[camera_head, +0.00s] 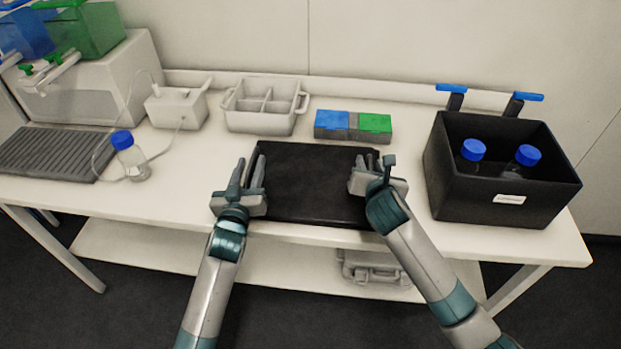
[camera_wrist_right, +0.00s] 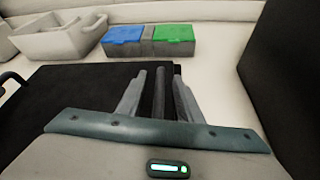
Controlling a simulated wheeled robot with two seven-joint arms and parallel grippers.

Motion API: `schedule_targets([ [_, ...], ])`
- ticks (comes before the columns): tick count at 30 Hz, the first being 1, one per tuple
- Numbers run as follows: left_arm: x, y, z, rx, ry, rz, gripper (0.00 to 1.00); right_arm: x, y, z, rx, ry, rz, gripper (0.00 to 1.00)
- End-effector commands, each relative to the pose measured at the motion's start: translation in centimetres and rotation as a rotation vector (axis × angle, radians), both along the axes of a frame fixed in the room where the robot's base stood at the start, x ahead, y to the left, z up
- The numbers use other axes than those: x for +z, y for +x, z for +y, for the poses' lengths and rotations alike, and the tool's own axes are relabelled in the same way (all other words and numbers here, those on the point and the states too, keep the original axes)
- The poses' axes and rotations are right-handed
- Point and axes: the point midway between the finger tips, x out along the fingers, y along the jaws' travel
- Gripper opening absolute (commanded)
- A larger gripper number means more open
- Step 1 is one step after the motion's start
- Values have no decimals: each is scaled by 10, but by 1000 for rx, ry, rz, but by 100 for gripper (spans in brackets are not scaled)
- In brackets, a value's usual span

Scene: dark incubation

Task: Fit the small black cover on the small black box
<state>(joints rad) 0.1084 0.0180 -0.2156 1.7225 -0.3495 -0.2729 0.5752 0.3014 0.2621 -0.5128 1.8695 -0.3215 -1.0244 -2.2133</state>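The small black cover (camera_head: 310,180) lies flat, dark and rectangular, on the table in front of me. The small black box (camera_head: 500,195) stands at the right, open at the top, with a white label on its front. My left gripper (camera_head: 248,172) is at the cover's left edge, its fingers spread apart. My right gripper (camera_head: 377,160) is at the cover's right edge. In the right wrist view its fingers (camera_wrist_right: 159,78) stand apart on either side of a dark strip, with narrow gaps. The cover (camera_wrist_right: 60,105) also shows there. Finger contact is unclear.
Two blue-capped bottles (camera_head: 472,151) stand inside the box, and two blue-topped clips (camera_head: 525,97) rise behind it. Behind the cover are a blue and green block (camera_head: 353,126) and a white divided caddy (camera_head: 262,118). A bottle (camera_head: 131,158) stands at the left.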

Motion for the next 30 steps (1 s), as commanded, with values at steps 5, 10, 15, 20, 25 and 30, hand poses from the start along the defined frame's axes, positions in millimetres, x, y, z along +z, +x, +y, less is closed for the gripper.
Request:
schedule_targets([
  [5, 0, 0, 0, 0, 0, 0, 34, 0, 0, 0, 0, 0, 0, 33],
  [10, 0, 0, 0, 0, 0, 0, 0, 0, 0, 0, 0, 0, 0, 0],
  [15, 0, 0, 0, 0, 0, 0, 0, 0, 0, 0, 0, 0, 0, 0],
  [20, 1, 0, 0, 0, 0, -1, 0, 1, 0, 0, 1, 0, -2, 0],
  [25, 5, 0, 0, 0, -1, -1, 0, 6, 0, 0, 2, 0, -2, 0],
  [30, 15, 0, 0, 1, -1, -1, 0, 15, 0, 1, 2, 0, -1, 0],
])
